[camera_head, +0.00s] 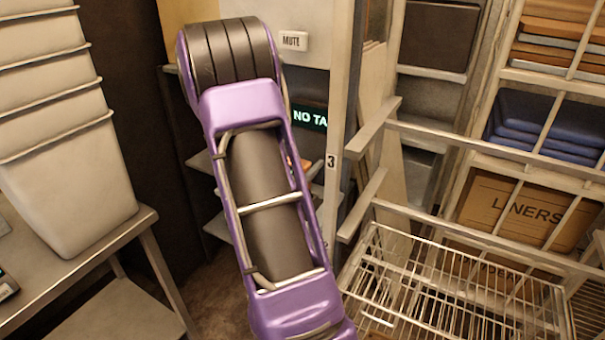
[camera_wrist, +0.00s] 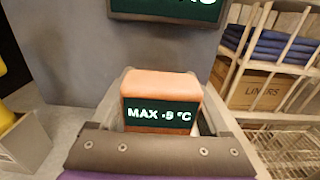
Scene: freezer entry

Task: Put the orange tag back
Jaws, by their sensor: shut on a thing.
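The orange tag (camera_wrist: 160,84) is a block with an orange top and a dark green front face reading "MAX -8 °C" in white. In the wrist view it sits between the two fingers of my gripper (camera_wrist: 163,98), which is shut on it. In the head view my purple arm hides the gripper and nearly all of the tag. A dark green sign reading "NO TA" (camera_head: 310,117) is partly covered by my arm, and the lower edge of a dark green panel (camera_wrist: 168,8) shows above the tag in the wrist view.
A wire basket (camera_head: 450,290) and racks with a LINERS box (camera_head: 515,208) are at the right. White stacked bins (camera_head: 65,190) stand on a table at the left.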

